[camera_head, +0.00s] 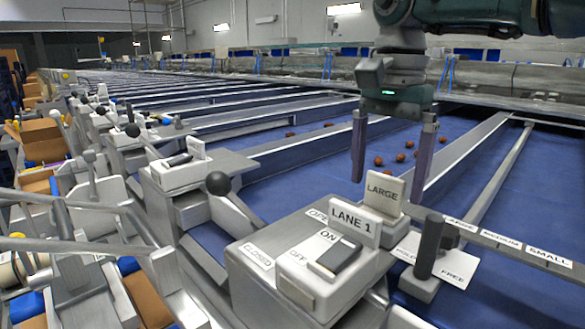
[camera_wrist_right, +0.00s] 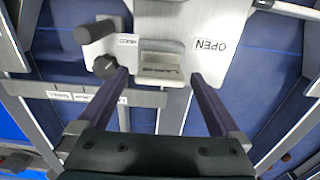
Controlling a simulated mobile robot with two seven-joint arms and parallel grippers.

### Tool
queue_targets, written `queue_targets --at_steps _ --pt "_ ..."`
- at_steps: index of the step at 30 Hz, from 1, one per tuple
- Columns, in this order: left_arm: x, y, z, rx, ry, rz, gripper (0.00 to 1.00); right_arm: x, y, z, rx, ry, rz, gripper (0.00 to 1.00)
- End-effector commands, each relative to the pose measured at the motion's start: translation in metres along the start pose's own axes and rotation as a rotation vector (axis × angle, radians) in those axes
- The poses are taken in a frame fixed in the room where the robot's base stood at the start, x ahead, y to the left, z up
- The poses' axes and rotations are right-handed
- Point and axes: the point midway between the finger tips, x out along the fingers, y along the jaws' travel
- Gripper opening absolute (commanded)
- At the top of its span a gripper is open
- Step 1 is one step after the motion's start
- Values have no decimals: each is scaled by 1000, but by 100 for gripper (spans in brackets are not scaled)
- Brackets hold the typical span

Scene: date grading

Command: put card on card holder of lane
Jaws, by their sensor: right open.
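A pale card marked LARGE (camera_head: 383,193) stands upright behind the LANE 1 sign (camera_head: 353,222) on the lane's control box. The card sits at a light block that looks like its holder; it also shows from above in the right wrist view (camera_wrist_right: 162,68). My right gripper (camera_head: 388,188) is open, pointing down. Its fingers appear on either side of the card, with gaps between; I cannot tell whether they are at its exact depth. The right gripper also shows in the right wrist view (camera_wrist_right: 160,73). My left gripper is not in view.
The box has an ON/OFF rocker switch (camera_head: 334,256). A dark upright handle (camera_head: 429,246) stands close to the card's right, near a FREE label. A rail marked LARGE, MEDIUM, SMALL (camera_head: 505,243) runs right. Several dates lie on the blue belt behind. More lanes recede left.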

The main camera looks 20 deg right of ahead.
Motion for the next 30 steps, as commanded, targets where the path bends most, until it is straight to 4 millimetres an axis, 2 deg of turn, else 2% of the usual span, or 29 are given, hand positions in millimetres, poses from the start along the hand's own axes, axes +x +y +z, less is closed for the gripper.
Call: queue_targets --at_steps 1,12,15,19,30 --pt "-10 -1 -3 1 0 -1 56 -12 0 0 0 1 -1 100" --pt "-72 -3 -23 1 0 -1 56 -91 0 0 1 1 0 100" --pt "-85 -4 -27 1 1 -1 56 -108 0 0 1 0 0 100" --pt "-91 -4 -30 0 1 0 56 -116 0 0 1 0 0 100" --pt "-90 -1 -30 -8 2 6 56 -115 0 0 1 0 0 100"
